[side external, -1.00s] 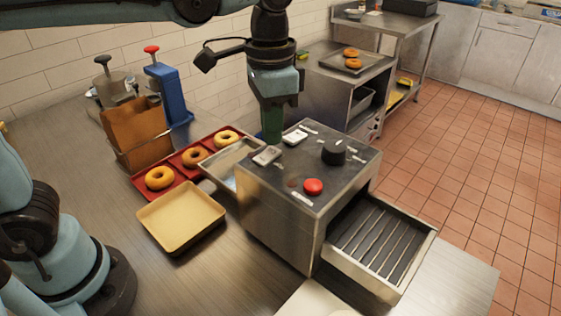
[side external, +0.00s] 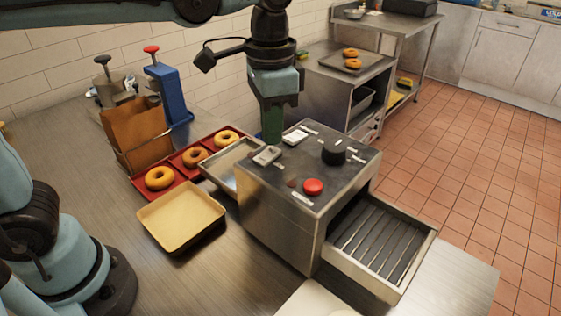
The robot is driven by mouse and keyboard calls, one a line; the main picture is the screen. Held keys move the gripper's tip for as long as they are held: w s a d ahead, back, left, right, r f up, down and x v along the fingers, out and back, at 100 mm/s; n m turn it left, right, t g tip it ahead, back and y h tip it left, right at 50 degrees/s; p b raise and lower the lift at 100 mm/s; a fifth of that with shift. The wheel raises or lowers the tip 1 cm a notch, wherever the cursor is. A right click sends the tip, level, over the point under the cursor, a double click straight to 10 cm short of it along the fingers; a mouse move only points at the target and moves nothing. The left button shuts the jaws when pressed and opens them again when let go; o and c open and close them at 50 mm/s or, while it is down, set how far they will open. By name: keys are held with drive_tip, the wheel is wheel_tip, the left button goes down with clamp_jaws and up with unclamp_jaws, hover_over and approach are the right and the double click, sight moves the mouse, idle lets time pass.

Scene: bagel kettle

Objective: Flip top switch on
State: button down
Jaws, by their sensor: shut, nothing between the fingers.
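The steel toaster box (side external: 279,222) stands on the counter with its controls on top. Two pale switches sit along the far left part of its top: one nearer the front-left (side external: 267,155) and one farther back (side external: 295,135). A black knob (side external: 334,152) and a red button (side external: 313,186) are also on top. My gripper (side external: 272,140) points down, shut and empty, with its tips close to the two switches. I cannot tell whether the tips touch a switch. The top's far left edge is partly hidden behind the gripper.
A slatted tray (side external: 385,246) sticks out at the toaster's right front. A red tray (side external: 178,167) with bagels, a steel pan (side external: 220,172) and a beige tray (side external: 182,215) lie to the left. A blue dispenser (side external: 170,95) and a brown paper holder (side external: 136,132) stand behind.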

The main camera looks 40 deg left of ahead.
sight(271, 149)
drive_tip(key=shift+f, duration=0.95)
idle(0.5)
drive_tip(key=shift+r, duration=3.55)
drive_tip(key=shift+a, duration=0.1)
drive_tip(key=s+a+f+n+t, duration=0.5)
drive_tip(key=a+f+n+t, duration=0.1)
drive_tip(key=a+f, duration=0.5)
drive_tip(key=shift+a+f+t, duration=0.3)
drive_tip(key=shift+t, duration=0.3)
